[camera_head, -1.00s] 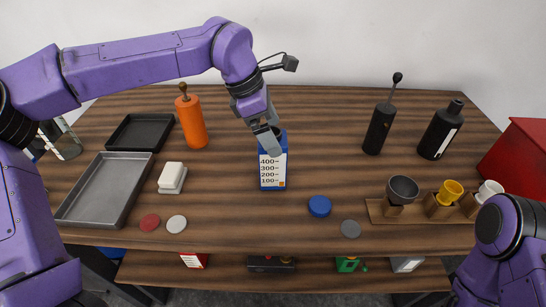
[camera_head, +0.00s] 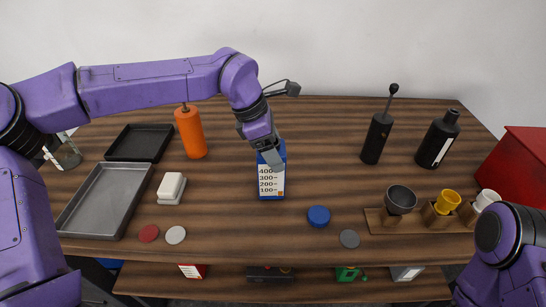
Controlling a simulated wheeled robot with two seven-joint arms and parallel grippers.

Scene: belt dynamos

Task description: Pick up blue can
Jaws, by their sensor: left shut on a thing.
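The blue can (camera_head: 271,187) stands upright near the middle of the wooden table, with a white label with level marks facing me. My left gripper (camera_head: 271,160) comes down from above, shut on the upper part of the can. Its fingers cover part of the can's top. The can appears to rest on the table. Of my right arm only a purple link shows at the bottom right; its gripper is out of view.
An orange cylinder (camera_head: 190,134) stands back left, near a grey tray (camera_head: 70,222). Black bottles (camera_head: 438,138) and a wooden cup holder (camera_head: 385,225) are at right.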

